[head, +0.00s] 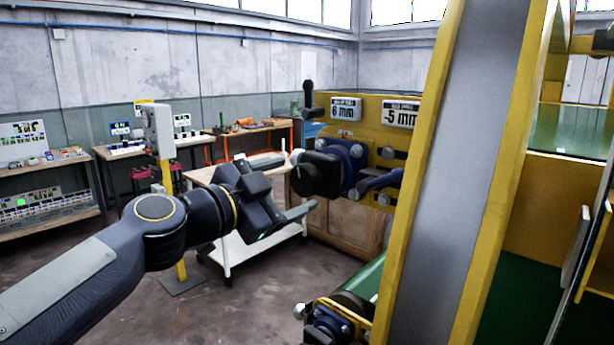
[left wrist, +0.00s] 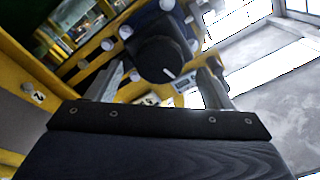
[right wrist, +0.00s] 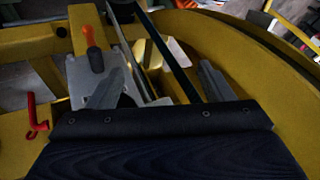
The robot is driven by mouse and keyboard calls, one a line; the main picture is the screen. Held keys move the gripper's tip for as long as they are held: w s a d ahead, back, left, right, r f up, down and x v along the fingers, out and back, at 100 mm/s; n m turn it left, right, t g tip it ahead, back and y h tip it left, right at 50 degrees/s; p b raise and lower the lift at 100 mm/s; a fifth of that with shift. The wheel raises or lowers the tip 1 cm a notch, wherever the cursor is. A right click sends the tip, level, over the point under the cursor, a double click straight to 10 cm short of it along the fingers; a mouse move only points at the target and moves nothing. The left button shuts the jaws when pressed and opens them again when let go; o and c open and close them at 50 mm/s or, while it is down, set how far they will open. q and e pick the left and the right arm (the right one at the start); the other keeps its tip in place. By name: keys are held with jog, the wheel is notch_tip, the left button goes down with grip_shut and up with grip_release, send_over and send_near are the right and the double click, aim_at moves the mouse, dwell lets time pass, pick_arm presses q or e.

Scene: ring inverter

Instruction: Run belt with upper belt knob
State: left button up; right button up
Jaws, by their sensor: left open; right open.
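The belt knob, a thick black round knob (head: 310,176), sticks out from a blue housing (head: 347,160) on the yellow machine, below the number displays. My left gripper (head: 297,186) is open just in front of it. In the left wrist view, the black knob (left wrist: 160,58) shows between the two spread fingers, near their tips (left wrist: 163,82); I cannot tell whether either finger touches it. My right gripper shows only in the right wrist view (right wrist: 170,82), open and with no object held, over yellow machine parts.
Displays reading 6 mm (head: 346,109) and -5 mm (head: 401,114) sit above the knob. A dark lever (head: 380,181) juts out to its right. A yellow-edged grey beam (head: 460,170) stands in front. The right wrist view shows a red hook (right wrist: 38,118) and an orange-tipped handle (right wrist: 89,37).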

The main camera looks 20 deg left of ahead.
aim_at(301, 182)
pick_arm(q)
jog(key=x, duration=0.4)
jog(key=c, duration=1)
jog(key=shift+o, duration=0.2)
jog(key=shift+n, duration=0.3)
